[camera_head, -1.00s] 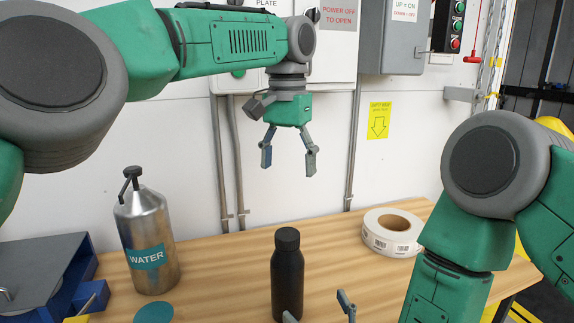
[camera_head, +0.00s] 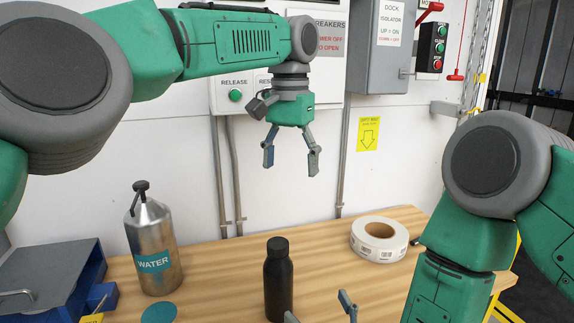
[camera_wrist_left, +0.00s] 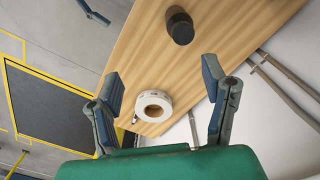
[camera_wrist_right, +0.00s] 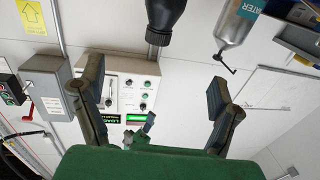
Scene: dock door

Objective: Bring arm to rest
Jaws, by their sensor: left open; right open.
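My left gripper (camera_head: 290,158) is open and empty. It hangs pointing down in the head view, in front of the wall and above the far part of the workbench (camera_head: 215,258).
A steel water bottle (camera_head: 152,245) stands at the left of the bench, beside a blue fixture (camera_head: 90,280). The label roll (camera_head: 379,240) lies at the right. A grey isolator box (camera_head: 380,50) and a breaker panel (camera_head: 235,95) are on the wall behind my left gripper.

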